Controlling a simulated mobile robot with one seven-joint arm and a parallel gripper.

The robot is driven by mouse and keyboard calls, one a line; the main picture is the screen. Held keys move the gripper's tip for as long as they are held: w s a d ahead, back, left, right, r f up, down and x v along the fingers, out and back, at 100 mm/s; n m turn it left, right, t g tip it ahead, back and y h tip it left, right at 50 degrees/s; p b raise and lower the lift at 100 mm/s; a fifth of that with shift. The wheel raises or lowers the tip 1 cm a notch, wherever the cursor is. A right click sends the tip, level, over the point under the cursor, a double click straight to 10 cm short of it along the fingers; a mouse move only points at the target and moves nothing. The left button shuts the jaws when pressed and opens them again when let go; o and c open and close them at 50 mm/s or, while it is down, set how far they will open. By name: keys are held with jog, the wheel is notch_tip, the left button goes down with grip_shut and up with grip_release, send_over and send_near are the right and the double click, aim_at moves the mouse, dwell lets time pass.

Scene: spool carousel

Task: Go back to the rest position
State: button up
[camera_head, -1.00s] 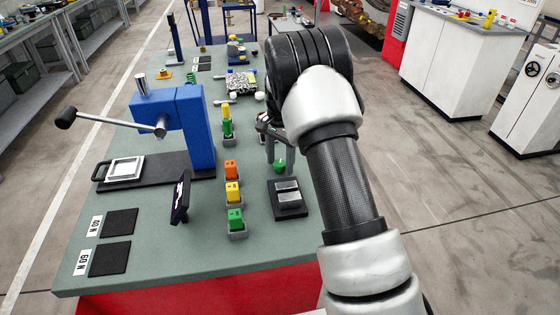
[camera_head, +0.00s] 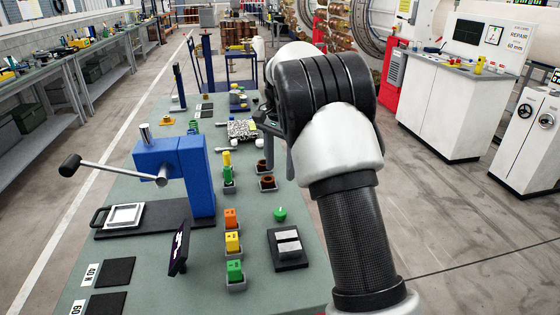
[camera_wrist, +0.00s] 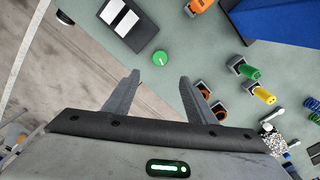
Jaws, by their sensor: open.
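My gripper (camera_wrist: 160,97) is open and empty above the right edge of the green bench in the wrist view. In the head view my arm largely hides it; part of the gripper (camera_head: 280,140) shows beside the wrist. A green round knob (camera_wrist: 160,58) lies on the bench beyond the fingertips, apart from them. The same green knob (camera_head: 280,214) stands by a dark block with two light pads (camera_head: 288,248) in the head view. No object is between the fingers.
A blue press (camera_head: 185,175) with a lever stands on the bench's left. Orange, yellow and green blocks (camera_head: 232,243) sit in small holders along the middle. A small dark screen (camera_head: 180,248) stands before the press. Floor is clear to the right (camera_head: 450,215).

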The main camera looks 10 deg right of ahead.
jog(key=shift+r, duration=0.5)
jog(key=s+r+n+t+p, duration=0.3)
jog(key=s+r+n, duration=0.1)
jog(key=s+r, duration=1.15)
jog(key=s+f+n+t+p, duration=0.2)
jog(key=s+n, duration=0.4)
jog(key=s, duration=1.3)
jog(key=shift+s+n+t, duration=0.25)
jog(key=shift+n+t, duration=0.05)
